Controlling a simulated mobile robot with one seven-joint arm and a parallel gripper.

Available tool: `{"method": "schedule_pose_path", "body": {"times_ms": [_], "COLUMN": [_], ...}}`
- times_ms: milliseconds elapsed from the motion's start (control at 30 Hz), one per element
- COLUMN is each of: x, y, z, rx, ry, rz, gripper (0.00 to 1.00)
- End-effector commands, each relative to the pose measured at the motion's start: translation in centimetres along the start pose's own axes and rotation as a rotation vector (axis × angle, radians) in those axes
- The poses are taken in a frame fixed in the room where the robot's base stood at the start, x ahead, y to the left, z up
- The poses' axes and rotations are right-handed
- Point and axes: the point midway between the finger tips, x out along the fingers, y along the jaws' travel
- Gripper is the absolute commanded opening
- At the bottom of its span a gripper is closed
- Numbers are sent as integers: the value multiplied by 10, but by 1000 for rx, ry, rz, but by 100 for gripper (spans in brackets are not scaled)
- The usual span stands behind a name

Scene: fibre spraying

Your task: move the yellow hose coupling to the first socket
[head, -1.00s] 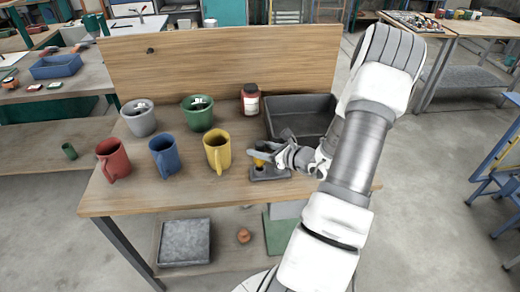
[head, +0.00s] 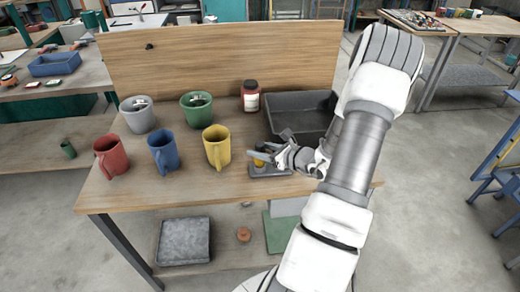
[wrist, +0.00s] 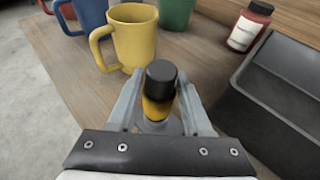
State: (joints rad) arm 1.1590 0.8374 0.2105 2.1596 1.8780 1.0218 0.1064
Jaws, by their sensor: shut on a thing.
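The yellow hose coupling (wrist: 156,108) has a black top and stands roughly upright between my fingers in the wrist view. My gripper (wrist: 158,112) is shut on it, with one grey finger on each side. In the head view, a bit of the yellow coupling (head: 259,163) shows at my gripper (head: 266,157), low over a small grey block (head: 270,171) near the table's front edge. My gripper hides much of the block. I cannot make out separate sockets, nor tell whether the coupling's lower end is in one.
A yellow mug (head: 217,148) stands close left of my gripper, with blue (head: 163,153) and red (head: 110,156) mugs further left. A wooden board (head: 220,55) closes the back.

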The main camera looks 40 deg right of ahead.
Motion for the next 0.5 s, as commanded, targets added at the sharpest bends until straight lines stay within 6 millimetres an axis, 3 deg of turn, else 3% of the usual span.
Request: {"method": "schedule_pose_path", "body": {"times_ms": [500], "x": [5], "y": [0], "z": [-13], "rx": [0], "ry": [-1], "rz": [0], "gripper": [0]}}
